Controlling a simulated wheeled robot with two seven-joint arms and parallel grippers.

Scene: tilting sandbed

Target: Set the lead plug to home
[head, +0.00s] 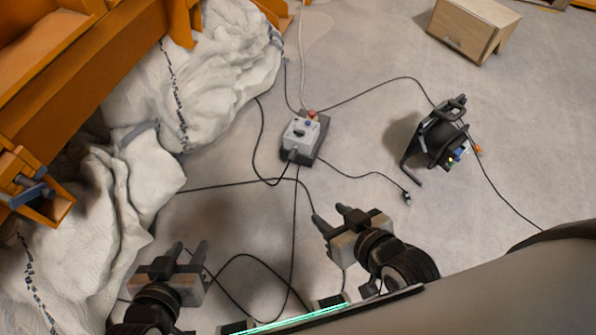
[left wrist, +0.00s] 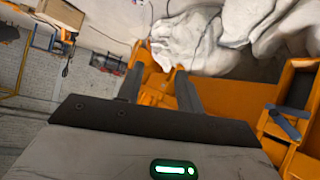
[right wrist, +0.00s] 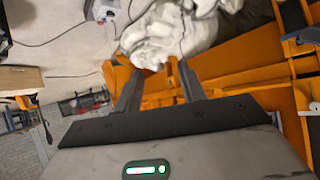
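A small dark plug (head: 406,196) lies on the floor at the end of a black lead, right of the grey control box (head: 301,136). Which spot is home cannot be told. A black cable reel (head: 440,138) with blue and orange parts stands further right. My left gripper (head: 189,249) is open and empty over the floor at lower left. My right gripper (head: 332,217) is open and empty, left of and nearer than the plug. The left wrist view shows open fingers (left wrist: 160,76), and the right wrist view shows open fingers (right wrist: 160,78). The plug is not clear in either wrist view.
Several black cables cross the grey floor around the control box. A wooden cabinet (head: 472,30) stands at the back right. Floor between the reel and my body is mostly clear.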

